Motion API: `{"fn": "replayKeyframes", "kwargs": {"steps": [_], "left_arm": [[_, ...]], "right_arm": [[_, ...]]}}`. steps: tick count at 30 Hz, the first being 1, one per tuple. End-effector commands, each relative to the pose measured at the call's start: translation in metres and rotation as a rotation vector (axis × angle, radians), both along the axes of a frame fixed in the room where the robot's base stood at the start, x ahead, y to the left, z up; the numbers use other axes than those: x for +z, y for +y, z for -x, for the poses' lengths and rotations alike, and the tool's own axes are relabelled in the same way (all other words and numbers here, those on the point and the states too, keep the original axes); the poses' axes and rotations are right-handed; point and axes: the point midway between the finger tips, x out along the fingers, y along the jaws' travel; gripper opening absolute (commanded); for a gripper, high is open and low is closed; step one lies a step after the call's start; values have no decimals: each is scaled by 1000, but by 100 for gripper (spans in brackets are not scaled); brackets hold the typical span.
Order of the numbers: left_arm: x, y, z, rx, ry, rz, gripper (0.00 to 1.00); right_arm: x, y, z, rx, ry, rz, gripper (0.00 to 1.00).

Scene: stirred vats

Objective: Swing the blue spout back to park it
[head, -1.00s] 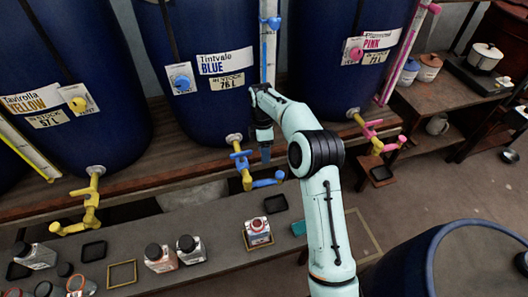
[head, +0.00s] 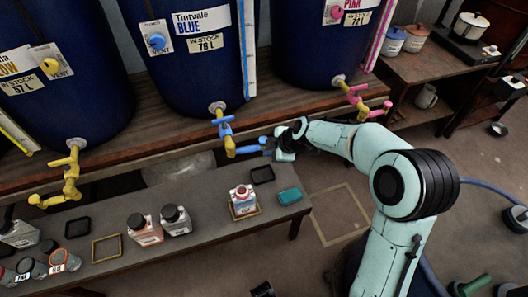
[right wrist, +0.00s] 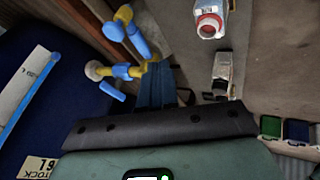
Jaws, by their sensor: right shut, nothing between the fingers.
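The blue spout (head: 249,150) sticks out to the right from the yellow tap body under the Tintvale Blue vat (head: 195,45). Its blue tap handle (head: 222,120) is above it. My right gripper (head: 268,145) is shut and empty, its fingers pointing left at the outer end of the spout; whether they touch it I cannot tell. In the right wrist view the shut fingers (right wrist: 156,88) reach up beside the blue-and-yellow tap (right wrist: 128,70). My left gripper is not in view.
A red-and-white bottle (head: 243,199) stands in a yellow frame on the bench below the spout. A teal block (head: 289,196) and a black tray (head: 262,175) lie nearby. Yellow (head: 70,175) and pink (head: 362,101) taps flank the blue one. Open floor lies right of the bench.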

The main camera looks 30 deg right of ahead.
Motion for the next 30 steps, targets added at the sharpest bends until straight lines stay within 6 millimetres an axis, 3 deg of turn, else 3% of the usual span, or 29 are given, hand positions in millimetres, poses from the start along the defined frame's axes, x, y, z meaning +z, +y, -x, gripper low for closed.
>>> {"fn": "replayKeyframes", "kwargs": {"steps": [12,21,30], "left_arm": [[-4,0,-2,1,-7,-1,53],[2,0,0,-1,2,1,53],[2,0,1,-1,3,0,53]], "right_arm": [[-75,17,-46,4,6,0,0],[-78,4,-78,2,3,0,0],[-79,2,-82,1,2,1,0]]}}
